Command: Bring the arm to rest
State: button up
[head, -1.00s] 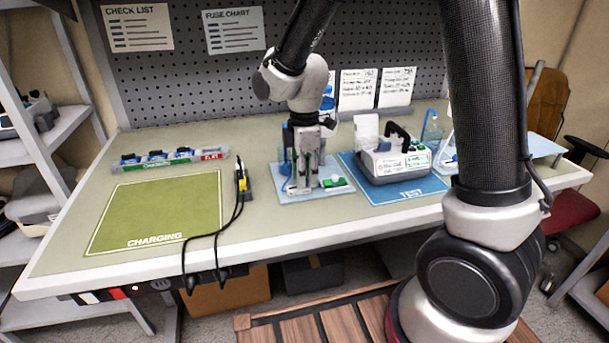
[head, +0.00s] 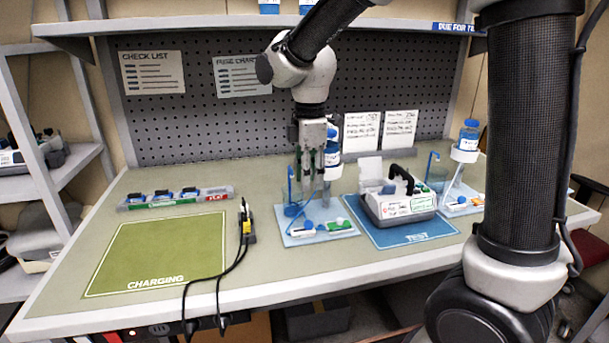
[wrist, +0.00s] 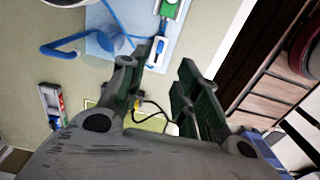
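My gripper (head: 313,177) hangs pointing down in the head view, above the light blue tray (head: 325,238) at the middle of the bench. In the wrist view, my gripper (wrist: 172,62) has its two dark fingers apart, with nothing between them. In the head view the fingers are in front of the blue-capped bottle stand on that tray, and I cannot tell the exact gap. My arm reaches down from the top, bent at the wrist.
An infusion pump (head: 403,207) sits on the blue TEST mat (head: 415,235). The green CHARGING mat (head: 155,250) is empty. A parts tray (head: 150,203) and a black cable (head: 240,258) lie nearby. Another bottle stand (head: 455,182) is at right.

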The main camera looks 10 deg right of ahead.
jog(key=s+d+r+m+t, duration=0.2)
jog(key=s+d+r+m, duration=0.1)
jog(key=s+d+m, duration=0.6)
jog(key=s+d+r+m+t, duration=0.2)
jog(key=s+d+r+m, duration=0.1)
jog(key=s+d+m, duration=0.6)
jog(key=shift+s+d+r, duration=0.25)
jog(key=shift+s+d, duration=0.55)
jog(key=shift+s, duration=0.15)
